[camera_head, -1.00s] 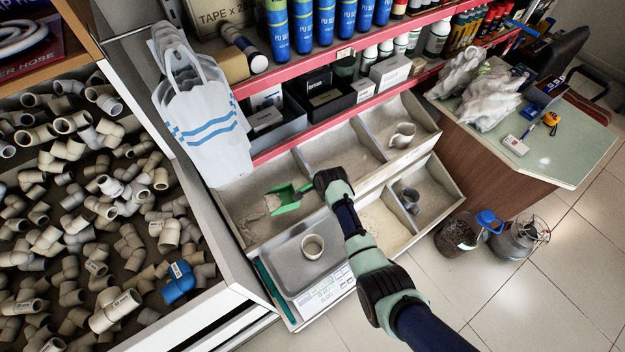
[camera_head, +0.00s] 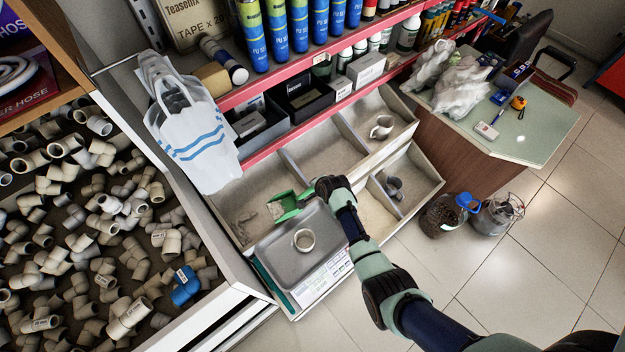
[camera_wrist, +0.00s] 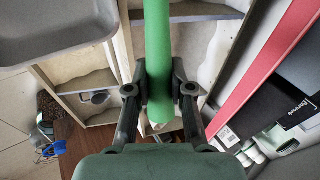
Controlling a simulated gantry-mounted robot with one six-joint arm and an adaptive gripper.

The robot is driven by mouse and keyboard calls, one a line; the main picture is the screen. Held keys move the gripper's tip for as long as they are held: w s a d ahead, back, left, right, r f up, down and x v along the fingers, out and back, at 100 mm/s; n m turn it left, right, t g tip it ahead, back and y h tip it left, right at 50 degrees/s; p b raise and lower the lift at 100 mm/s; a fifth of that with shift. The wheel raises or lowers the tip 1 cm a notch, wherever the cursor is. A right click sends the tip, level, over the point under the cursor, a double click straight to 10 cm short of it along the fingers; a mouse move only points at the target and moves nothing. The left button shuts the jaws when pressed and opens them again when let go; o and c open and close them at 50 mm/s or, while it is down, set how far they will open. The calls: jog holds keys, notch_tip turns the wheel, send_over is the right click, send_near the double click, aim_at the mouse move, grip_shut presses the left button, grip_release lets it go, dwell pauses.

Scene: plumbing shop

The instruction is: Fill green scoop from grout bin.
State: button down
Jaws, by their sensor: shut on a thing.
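The green scoop (camera_head: 288,206) is at the front right of the back-left bin (camera_head: 236,196), which holds pale powder. A light patch lies beside the scoop; I cannot tell if it is powder in the scoop or in the bin. My gripper (camera_wrist: 160,98) is shut on the scoop's green handle (camera_wrist: 158,45), which stands between the two fingers in the wrist view. The scoop's bowl is out of the wrist view, and my wrist partly hides the handle in the head view. I cannot tell whether the scoop touches the powder.
A grey scale tray (camera_head: 285,263) with a pale cup (camera_head: 304,240) is just in front of the scoop. Other bins hold a pale jug (camera_head: 382,127) and a grey cup (camera_head: 393,185). A red shelf edge (camera_head: 300,128) runs above the bins. White bags (camera_head: 190,135) hang at left.

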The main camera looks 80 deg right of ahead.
jog(key=s+a+r+p, duration=0.1)
jog(key=s+a+p, duration=0.4)
jog(key=s+p, duration=0.1)
jog(key=shift+s+a+r, duration=0.2)
jog(key=shift+s+a, duration=0.05)
jog(key=shift+s, duration=0.4)
dwell(1.0)
